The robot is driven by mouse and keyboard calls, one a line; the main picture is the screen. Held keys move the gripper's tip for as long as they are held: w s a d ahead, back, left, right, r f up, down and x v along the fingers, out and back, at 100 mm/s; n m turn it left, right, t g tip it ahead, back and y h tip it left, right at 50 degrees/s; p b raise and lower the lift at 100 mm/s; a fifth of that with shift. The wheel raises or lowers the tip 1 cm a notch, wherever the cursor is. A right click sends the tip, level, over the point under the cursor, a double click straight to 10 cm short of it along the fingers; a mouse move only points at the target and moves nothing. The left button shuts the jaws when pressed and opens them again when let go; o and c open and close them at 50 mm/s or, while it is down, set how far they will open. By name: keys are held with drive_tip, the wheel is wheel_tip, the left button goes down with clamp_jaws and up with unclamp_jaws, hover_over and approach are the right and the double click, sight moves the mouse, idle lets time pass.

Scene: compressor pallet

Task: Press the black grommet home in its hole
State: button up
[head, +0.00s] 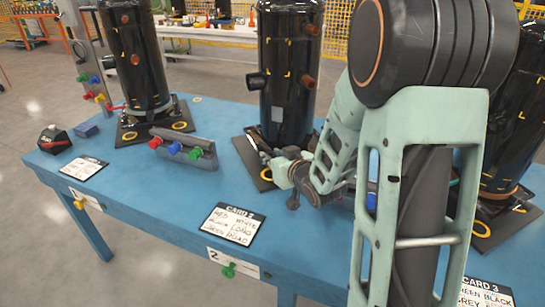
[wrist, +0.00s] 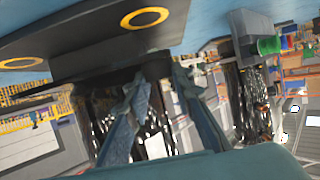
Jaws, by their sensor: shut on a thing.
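My gripper (head: 278,160) is low at the front of the middle compressor (head: 288,75), close to its dark base plate (head: 248,160). A yellow ring (head: 266,174) marks the plate's front corner beside the gripper. In the wrist view my gripper's fingers (wrist: 158,78) reach toward the dark plate (wrist: 85,45), which appears inverted, with yellow rings (wrist: 145,17) on it. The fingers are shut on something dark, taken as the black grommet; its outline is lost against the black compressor. Whether it touches a hole cannot be told.
A grey holder with red, blue and green pieces (head: 183,150) stands left of the gripper on the blue table (head: 150,195). Other compressors stand left (head: 135,55) and right (head: 515,130). Card 2 (head: 234,224) lies at the front edge. My arm hides much of the right side.

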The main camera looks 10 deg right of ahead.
drive_tip(key=shift+s+f, duration=0.1)
drive_tip(key=shift+f, duration=0.1)
drive_tip(key=o, duration=1)
drive_tip(key=shift+o, duration=0.2)
wheel_tip(320, 180, up, 10)
